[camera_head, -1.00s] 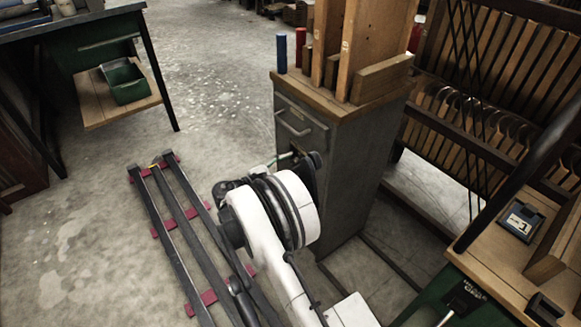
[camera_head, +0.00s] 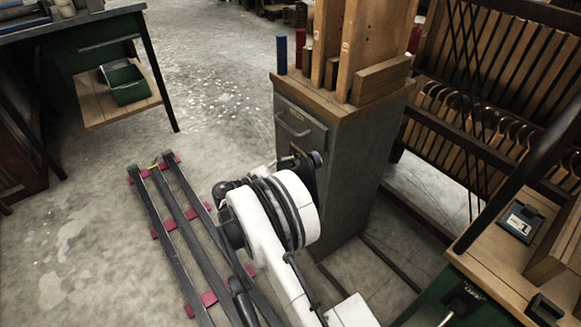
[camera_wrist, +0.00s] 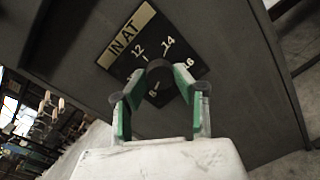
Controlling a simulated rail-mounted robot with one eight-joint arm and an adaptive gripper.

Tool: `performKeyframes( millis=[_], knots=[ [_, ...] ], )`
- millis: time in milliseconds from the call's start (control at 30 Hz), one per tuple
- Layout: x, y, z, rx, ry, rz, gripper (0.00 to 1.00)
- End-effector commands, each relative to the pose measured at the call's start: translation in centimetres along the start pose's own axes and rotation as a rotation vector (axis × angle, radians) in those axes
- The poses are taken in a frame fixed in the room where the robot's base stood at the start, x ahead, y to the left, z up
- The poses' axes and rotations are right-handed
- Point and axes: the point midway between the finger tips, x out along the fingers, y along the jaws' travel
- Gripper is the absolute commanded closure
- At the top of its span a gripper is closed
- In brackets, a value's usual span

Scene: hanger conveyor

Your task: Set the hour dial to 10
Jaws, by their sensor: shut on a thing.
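The hour dial is a dark round knob (camera_wrist: 160,70) on a black square plate (camera_wrist: 186,58) in the wrist view. The plate appears tilted and carries white numbers; 8, 12 and 14 are readable. An "IN AT" label (camera_wrist: 127,36) sits at its upper left. My gripper (camera_wrist: 160,84) has green-padded fingers shut on the knob, one on each side. The left finger covers part of the plate where another number could be. I cannot make out the knob's pointer. In the head view the dial is hidden, and my arm reaches to the grey cabinet (camera_head: 345,170).
Wooden boards and blue and red cylinders (camera_head: 281,55) stand on the cabinet top. A rack of wooden hangers (camera_head: 490,130) is to the right. A green workbench (camera_head: 470,300) stands front right. A dark-topped table with a green bin (camera_head: 127,85) is at the left.

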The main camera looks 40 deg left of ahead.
Motion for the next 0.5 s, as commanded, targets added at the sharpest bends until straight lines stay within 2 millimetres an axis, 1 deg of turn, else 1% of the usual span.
performKeyframes(
  millis=[500],
  knots=[
    [-0.03, 0.02, 0.09, 0.472, 0.025, -0.012, 0.99]
  ],
)
